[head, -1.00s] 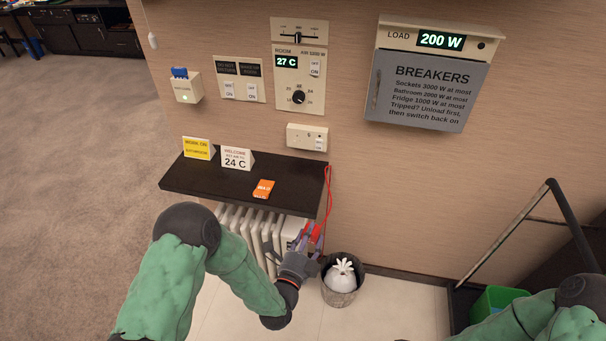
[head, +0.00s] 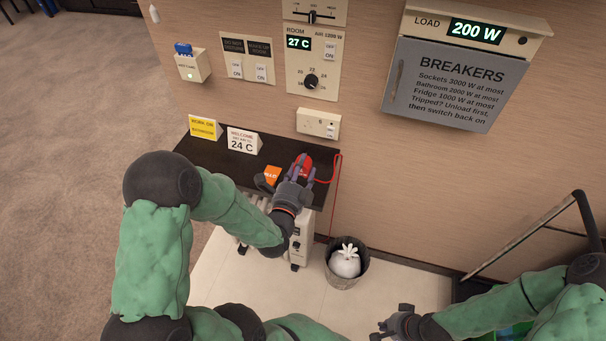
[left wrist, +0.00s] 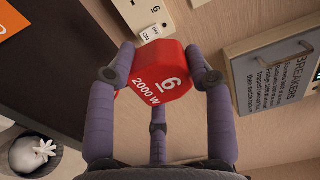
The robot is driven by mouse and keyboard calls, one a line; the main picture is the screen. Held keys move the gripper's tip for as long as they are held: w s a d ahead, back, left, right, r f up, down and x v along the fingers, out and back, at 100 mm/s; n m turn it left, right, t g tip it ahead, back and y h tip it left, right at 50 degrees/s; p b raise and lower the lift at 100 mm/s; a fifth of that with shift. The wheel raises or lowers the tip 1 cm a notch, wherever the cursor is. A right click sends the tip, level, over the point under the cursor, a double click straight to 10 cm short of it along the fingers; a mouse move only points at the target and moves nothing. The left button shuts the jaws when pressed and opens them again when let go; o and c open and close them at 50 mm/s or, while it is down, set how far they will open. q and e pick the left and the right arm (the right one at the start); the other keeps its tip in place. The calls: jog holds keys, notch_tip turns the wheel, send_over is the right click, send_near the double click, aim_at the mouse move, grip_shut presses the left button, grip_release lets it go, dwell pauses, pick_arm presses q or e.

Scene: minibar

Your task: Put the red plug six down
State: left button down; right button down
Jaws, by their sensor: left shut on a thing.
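The red plug six (head: 305,166), marked "6" and "2000 W", is held between the fingers of my left gripper (head: 298,174). In the left wrist view the plug (left wrist: 160,84) sits between the fingertips of my left gripper (left wrist: 160,76). In the head view it is over the right part of the dark shelf (head: 214,168); I cannot tell whether it touches the shelf. A red cord (head: 337,185) runs from it to the right and down. The wall socket (head: 318,123) with a switch is just above. My right gripper (head: 385,330) is at the bottom, its fingers too small to judge.
A yellow sign (head: 205,128), a white "24 C" sign (head: 243,141) and an orange card (head: 270,176) are on the shelf. A white heater (head: 301,238) stands below. A bin (head: 346,264) with a white bag stands right of it. The breaker box (head: 450,83) is on the wall.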

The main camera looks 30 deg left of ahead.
pick_arm(q)
jog(key=b, duration=0.3)
send_over(303, 182)
notch_tip(303, 182, down, 7)
jog(key=shift+w+a+r, duration=0.1)
jog(key=shift+a, duration=0.05)
notch_tip(303, 182, down, 3)
jog(key=shift+f+b, duration=0.1)
jog(key=shift+b, duration=0.65)
jog(key=shift+f+b, duration=0.2)
jog(key=shift+b, duration=0.1)
jog(key=shift+f+b, duration=0.25)
jog(key=shift+b, duration=0.1)
jog(key=shift+c, duration=2.4)
grip_release()
